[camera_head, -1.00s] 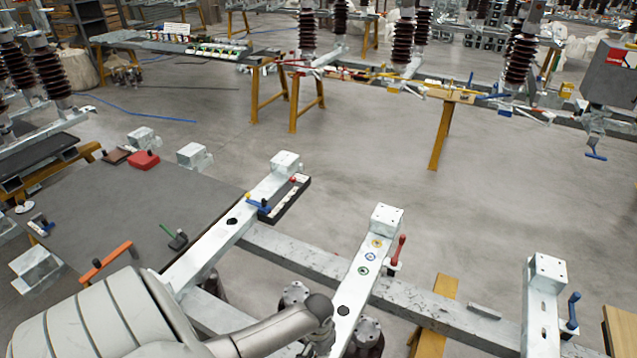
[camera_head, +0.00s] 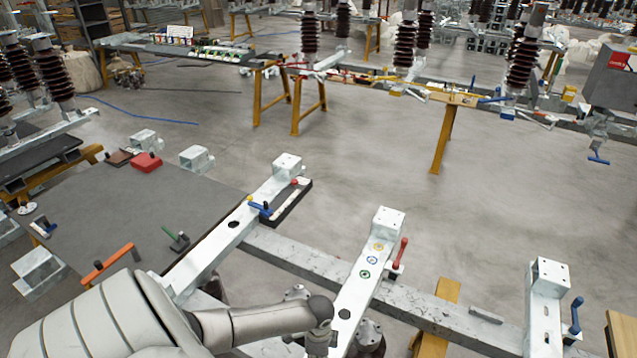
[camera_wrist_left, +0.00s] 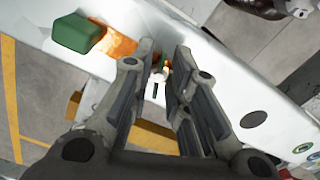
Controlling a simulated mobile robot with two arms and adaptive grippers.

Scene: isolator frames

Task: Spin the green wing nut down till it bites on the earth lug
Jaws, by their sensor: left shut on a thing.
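In the left wrist view, the fingers of my left gripper (camera_wrist_left: 165,50) reach to the white beam with a narrow gap between them. A small thing with green on it, which I take to be the green wing nut (camera_wrist_left: 166,63), shows between the fingertips; its wings are mostly hidden. A copper-orange strip (camera_wrist_left: 117,43), apparently the earth lug, lies on the beam beside the fingertips, with a green block (camera_wrist_left: 78,33) at its far end. In the head view my left wrist is over the near end of the middle beam; the fingertips are hidden there. My right gripper is not in view.
The middle white beam (camera_head: 362,290) carries yellow, blue and green ring marks and a dark hole. A red handle (camera_head: 401,253) stands at its right side. A grey table (camera_head: 130,225) with an orange handle (camera_head: 106,263) is at left.

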